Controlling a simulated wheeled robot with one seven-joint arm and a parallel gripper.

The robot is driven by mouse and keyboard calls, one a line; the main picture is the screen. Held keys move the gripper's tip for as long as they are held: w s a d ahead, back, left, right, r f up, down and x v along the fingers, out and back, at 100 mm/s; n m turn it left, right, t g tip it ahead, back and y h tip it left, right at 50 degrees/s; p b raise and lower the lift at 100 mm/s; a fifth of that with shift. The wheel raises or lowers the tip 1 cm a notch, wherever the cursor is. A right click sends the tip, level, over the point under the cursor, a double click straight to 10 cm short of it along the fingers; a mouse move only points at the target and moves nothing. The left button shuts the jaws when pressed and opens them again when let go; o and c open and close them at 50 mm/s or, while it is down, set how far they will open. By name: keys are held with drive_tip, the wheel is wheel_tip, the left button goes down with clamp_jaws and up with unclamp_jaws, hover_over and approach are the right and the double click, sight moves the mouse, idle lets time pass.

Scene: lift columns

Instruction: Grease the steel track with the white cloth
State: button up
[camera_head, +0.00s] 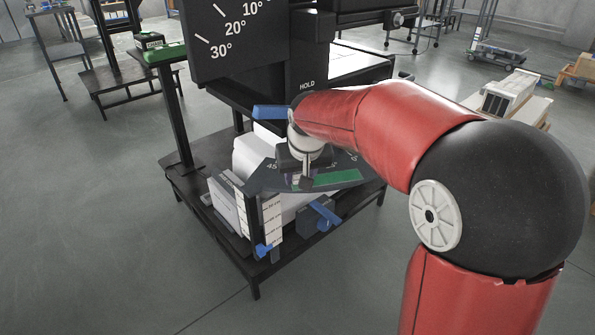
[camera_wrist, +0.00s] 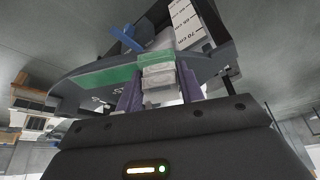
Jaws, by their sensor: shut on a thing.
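My gripper (camera_head: 305,178) points down at the dark fan-shaped plate with degree marks (camera_head: 270,181), beside the green strip on it (camera_head: 337,177). In the wrist view its two purple fingers (camera_wrist: 159,88) are shut on a small pale, block-like thing (camera_wrist: 158,78), which looks like the white cloth, folded. The pale thing is at the end of the green strip (camera_wrist: 108,77); I cannot tell whether it touches the plate. I cannot make out the steel track for certain in either view.
The plate belongs to a black-framed stand with a white body (camera_head: 256,152), a blue-handled knob (camera_head: 318,214) and a white scale (camera_head: 272,220). A tall dark panel with angle marks (camera_head: 236,38) rises behind.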

drive_tip(key=s+d+r+b, duration=0.1)
drive_tip(key=s, duration=0.8)
drive_tip(key=shift+d+r, duration=0.15)
idle(0.4)
drive_tip(key=w+d+f, duration=0.1)
drive_tip(key=d+f, duration=0.3)
drive_tip(key=f, duration=1.1)
drive_tip(key=w+d+f+m, duration=0.1)
drive_tip(key=d+f, duration=0.3)
drive_tip(key=f, duration=1)
drive_tip(key=shift+w+f+m+h, duration=0.3)
drive_tip(key=shift+w+f, duration=0.05)
drive_tip(key=shift+w, duration=0.15)
